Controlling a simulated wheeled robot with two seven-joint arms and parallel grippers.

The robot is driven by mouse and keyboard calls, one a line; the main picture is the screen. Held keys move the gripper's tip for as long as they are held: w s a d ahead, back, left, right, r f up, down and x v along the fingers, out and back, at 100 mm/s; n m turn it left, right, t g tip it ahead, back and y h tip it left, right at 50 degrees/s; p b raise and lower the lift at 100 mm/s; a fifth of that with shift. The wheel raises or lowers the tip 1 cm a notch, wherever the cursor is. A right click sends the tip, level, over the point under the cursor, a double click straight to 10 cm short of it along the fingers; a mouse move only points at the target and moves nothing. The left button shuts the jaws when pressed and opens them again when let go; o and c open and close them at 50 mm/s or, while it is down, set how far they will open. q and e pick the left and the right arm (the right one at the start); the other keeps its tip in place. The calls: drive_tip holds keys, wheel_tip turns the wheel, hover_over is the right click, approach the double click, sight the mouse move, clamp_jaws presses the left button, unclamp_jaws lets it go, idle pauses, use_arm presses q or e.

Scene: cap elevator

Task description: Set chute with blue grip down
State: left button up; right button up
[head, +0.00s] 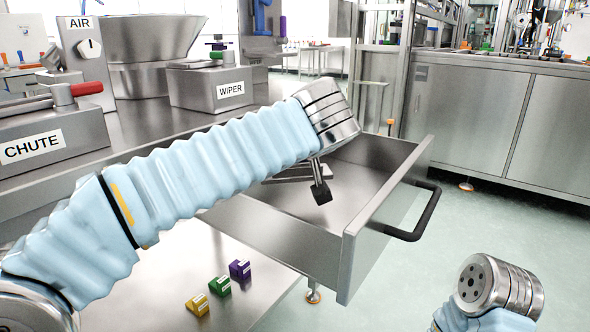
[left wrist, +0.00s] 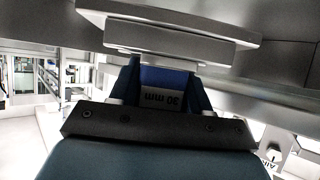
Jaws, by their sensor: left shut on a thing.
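My left gripper (head: 320,192) hangs over the open drawer (head: 372,262), mostly hidden behind my left arm. In the left wrist view my left gripper (left wrist: 160,85) is shut on a blue grip (left wrist: 165,77) with an upside-down "30 mm" label. A flat grey metal piece (left wrist: 165,38) joins the grip; it looks like the chute. In the head view a grey metal piece (head: 293,173) shows beside the gripper, inside the drawer outline. I cannot tell whether it touches the drawer floor. My right gripper is out of view; only the right wrist end shows at lower right.
A box labelled CHUTE (head: 38,142) with a red-handled lever stands on the steel counter at left. A WIPER box (head: 217,87) and an AIR box (head: 88,56) stand behind it. Yellow (head: 197,304), green (head: 220,285) and purple (head: 240,270) blocks lie on the lower surface.

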use_arm(q)
drive_tip(key=f, duration=0.1)
drive_tip(key=w+f, duration=0.1)
drive_tip(key=f, duration=0.1)
drive_tip(key=f+b, duration=0.1)
drive_tip(key=shift+w+f, duration=0.25)
drive_tip(key=shift+w, duration=0.1)
drive_tip(key=shift+f, duration=0.2)
drive_tip(key=shift+f, duration=0.25)
drive_tip(key=o, duration=1.2)
drive_tip(key=shift+r, duration=0.1)
drive_tip(key=shift+r, duration=0.3)
drive_tip(key=v, duration=0.7)
drive_tip(key=shift+s+f, duration=0.1)
drive_tip(key=shift+s, duration=0.2)
